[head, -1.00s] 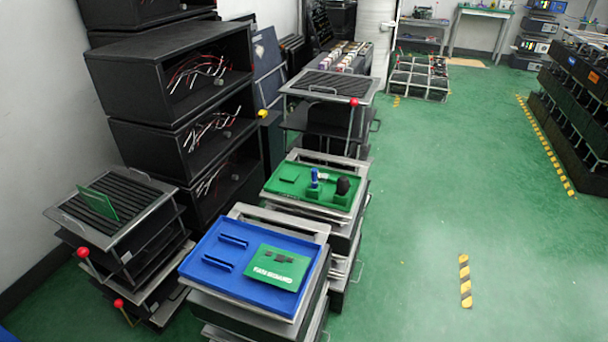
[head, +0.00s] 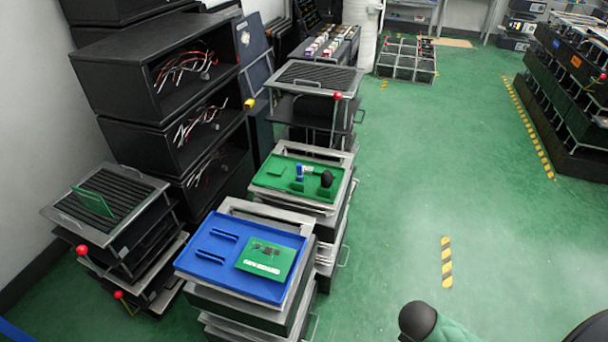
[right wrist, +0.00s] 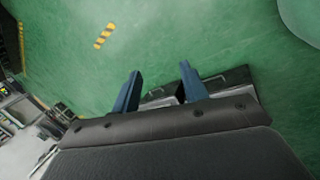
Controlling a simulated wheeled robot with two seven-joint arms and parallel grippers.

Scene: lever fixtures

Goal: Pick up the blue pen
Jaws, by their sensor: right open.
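The blue pen (head: 300,171) stands upright, small in the head view, in a green tray (head: 264,181) on top of a metal stack. A dark rounded object (head: 326,178) stands beside it on the right. My right gripper (right wrist: 160,68) shows in the right wrist view with its two blue fingers apart and nothing between them. It points at the green floor and the dark base of a rack, away from the pen. My left gripper is in no view.
In front of the green tray is a blue tray (head: 207,268) holding a green board (head: 266,259). A rack with red-knobbed levers (head: 82,250) stands at left, black cabinets (head: 155,80) behind.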

